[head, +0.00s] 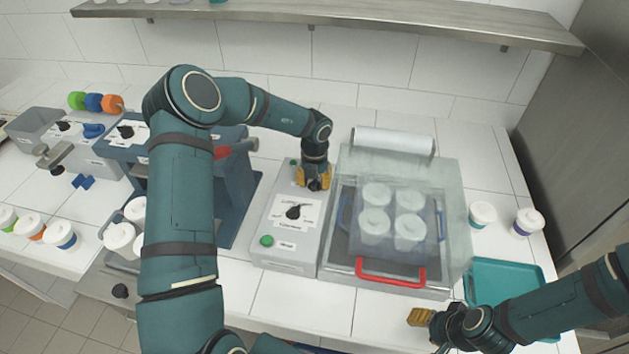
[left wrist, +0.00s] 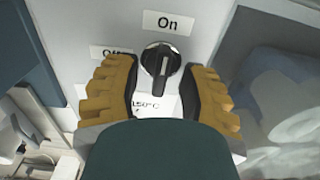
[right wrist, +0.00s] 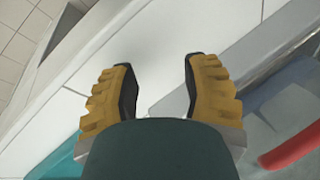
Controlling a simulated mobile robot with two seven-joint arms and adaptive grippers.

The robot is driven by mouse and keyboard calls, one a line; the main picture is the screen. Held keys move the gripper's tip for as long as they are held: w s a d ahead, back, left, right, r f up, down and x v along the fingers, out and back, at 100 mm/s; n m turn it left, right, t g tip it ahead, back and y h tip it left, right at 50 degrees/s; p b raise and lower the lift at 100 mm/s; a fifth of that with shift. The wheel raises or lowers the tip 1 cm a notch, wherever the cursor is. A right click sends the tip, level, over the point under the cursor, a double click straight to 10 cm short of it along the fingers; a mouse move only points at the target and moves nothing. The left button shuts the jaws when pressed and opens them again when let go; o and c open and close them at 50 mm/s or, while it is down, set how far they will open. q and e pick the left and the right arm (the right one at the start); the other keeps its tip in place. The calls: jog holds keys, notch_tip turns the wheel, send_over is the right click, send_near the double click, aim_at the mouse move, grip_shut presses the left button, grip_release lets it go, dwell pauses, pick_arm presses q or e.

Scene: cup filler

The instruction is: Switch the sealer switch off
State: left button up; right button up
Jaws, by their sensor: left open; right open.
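The sealer switch (left wrist: 161,60) is a round black knob with a white mark on the grey control box. My left gripper (left wrist: 161,84) is open, with one finger on either side of the knob; I cannot tell contact. In the head view the left gripper (head: 315,180) points down over the far end of the control box (head: 272,251) and hides the switch. My right gripper (right wrist: 160,80) is open and empty near the counter's front edge.
A second black knob (head: 293,212) and a green button (head: 267,241) are on the nearer part of the box. The sealer with its red handle (head: 391,278) holds several white cups. A teal tray (head: 502,268) and two lidded cups stand to the right.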

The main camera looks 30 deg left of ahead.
pick_arm(q)
grip_shut()
pick_arm(e)
jog(key=shift+r, duration=0.15)
pick_arm(q)
jog(key=shift+r+n+p, duration=0.1)
jog(key=shift+n+p, duration=0.3)
jog(key=shift+p, duration=0.25)
pick_arm(e)
jog(key=shift+r, duration=0.5)
pick_arm(q)
jog(key=shift+n+p, duration=0.45)
jog(key=shift+n, duration=0.15)
pick_arm(e)
jog(key=shift+r, duration=0.45)
pick_arm(q)
jog(key=shift+d+n, duration=0.1)
jog(key=shift+n, duration=0.7)
pick_arm(e)
jog(key=shift+r, duration=0.1)
pick_arm(q)
jog(key=shift+f+n, duration=0.2)
jog(key=shift+n, duration=1.6)
